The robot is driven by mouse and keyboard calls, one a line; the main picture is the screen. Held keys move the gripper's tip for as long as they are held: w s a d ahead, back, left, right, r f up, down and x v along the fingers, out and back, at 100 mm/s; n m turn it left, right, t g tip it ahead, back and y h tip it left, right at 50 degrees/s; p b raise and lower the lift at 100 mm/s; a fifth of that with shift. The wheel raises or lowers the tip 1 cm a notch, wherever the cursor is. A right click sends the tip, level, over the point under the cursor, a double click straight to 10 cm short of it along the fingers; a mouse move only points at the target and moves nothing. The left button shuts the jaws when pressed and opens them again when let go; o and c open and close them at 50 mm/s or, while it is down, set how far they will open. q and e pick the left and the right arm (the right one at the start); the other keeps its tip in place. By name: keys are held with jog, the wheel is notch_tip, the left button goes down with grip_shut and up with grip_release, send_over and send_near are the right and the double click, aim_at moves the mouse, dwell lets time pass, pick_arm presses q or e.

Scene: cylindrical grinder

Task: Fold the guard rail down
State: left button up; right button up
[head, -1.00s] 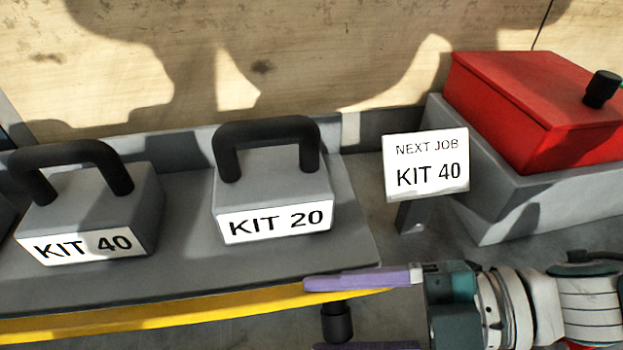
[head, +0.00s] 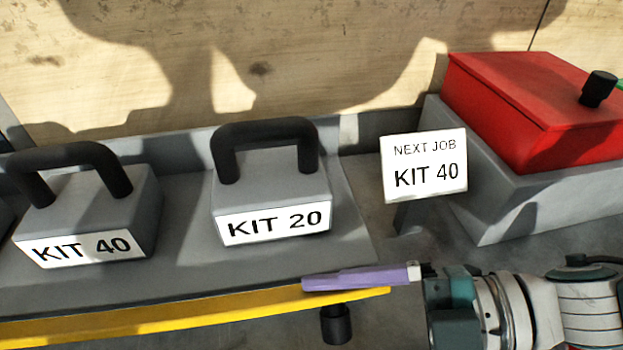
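The guard rail (head: 200,312) is a yellow bar along the front edge of the grey shelf in the head view. A black cylindrical knob (head: 336,325) shows just below its right end. My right gripper (head: 325,310) comes in from the right. Its upper purple finger lies across the right end of the rail, above the knob. The lower finger is out of the picture. The gripper looks open, with a gap between the upper finger and the knob. Contact with the rail cannot be told. My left gripper is not in view.
On the grey shelf (head: 350,232) stand handled blocks marked KIT 40 (head: 95,215) and KIT 20 (head: 270,190). A NEXT JOB KIT 40 sign (head: 425,165) and a red-lidded grey box (head: 530,110) stand to the right. A wooden wall (head: 330,50) is behind.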

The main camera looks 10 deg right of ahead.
notch_tip(320, 180, up, 20)
jog(key=p, duration=0.7)
jog(key=shift+c, duration=0.2)
